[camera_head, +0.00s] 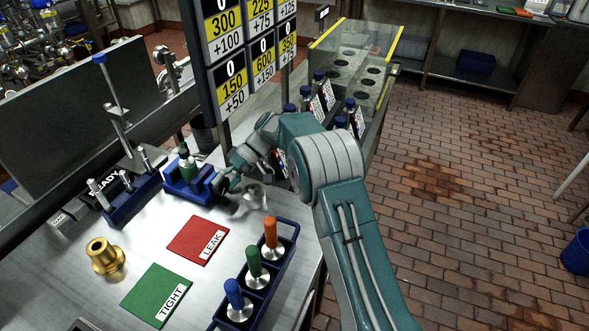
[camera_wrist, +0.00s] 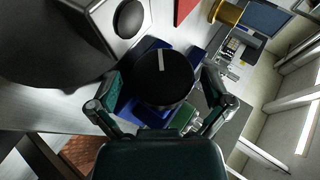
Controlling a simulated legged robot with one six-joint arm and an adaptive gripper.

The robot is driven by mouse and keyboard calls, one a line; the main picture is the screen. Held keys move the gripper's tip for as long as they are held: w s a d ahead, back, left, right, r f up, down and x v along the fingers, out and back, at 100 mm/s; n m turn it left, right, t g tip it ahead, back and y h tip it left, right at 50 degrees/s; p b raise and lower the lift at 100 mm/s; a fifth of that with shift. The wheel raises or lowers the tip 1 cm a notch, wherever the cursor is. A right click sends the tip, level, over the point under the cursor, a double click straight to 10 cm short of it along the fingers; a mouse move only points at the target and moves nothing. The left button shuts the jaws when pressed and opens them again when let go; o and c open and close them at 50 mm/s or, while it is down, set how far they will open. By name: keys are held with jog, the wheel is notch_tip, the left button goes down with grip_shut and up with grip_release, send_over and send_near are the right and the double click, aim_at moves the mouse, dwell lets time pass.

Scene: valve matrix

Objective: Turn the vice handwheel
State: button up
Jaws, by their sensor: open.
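The blue vice (camera_head: 186,190) stands on the steel bench, with a green-and-steel part (camera_head: 187,166) upright in its jaws. In the wrist view, the round black handwheel (camera_wrist: 165,82) with a white mark faces the camera, and blue vice body (camera_wrist: 130,108) shows around it. My gripper (camera_wrist: 166,92) is open, one finger on each side of the handwheel. I cannot tell whether the fingers touch it. In the head view my gripper (camera_head: 222,182) is at the right side of the vice and hides the handwheel.
A red LEAK mat (camera_head: 197,235) and a green TIGHT mat (camera_head: 150,290) lie in front. A brass fitting (camera_head: 101,257) stands at left. A dark rack (camera_head: 284,262) holds orange, green and blue handled tools. A sign board (camera_head: 240,50) hangs close behind my arm.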

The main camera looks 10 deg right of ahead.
jog(key=t+h, duration=0.1)
jog(key=n+t+h, duration=0.1)
jog(key=t, duration=0.1)
jog(key=shift+s+r, duration=0.1)
jog(key=shift+r, duration=0.1)
jog(key=t+h, duration=0.2)
jog(key=t, duration=0.1)
jog(key=shift+a+n, duration=0.1)
jog(key=shift+n, duration=0.3)
jog(key=v, duration=1)
jog(key=s+d+r+m+t+h, duration=0.1)
jog(key=s+d+r+m, duration=0.2)
jog(key=s+d+r, duration=0.2)
jog(key=s+d+r+m+t+h, duration=0.2)
jog(key=s+d+r, duration=0.3)
jog(key=s+d, duration=0.4)
jog(key=s+m, duration=0.1)
jog(key=s, duration=0.2)
jog(key=shift+d+m, duration=0.3)
jog(key=shift+d, duration=0.1)
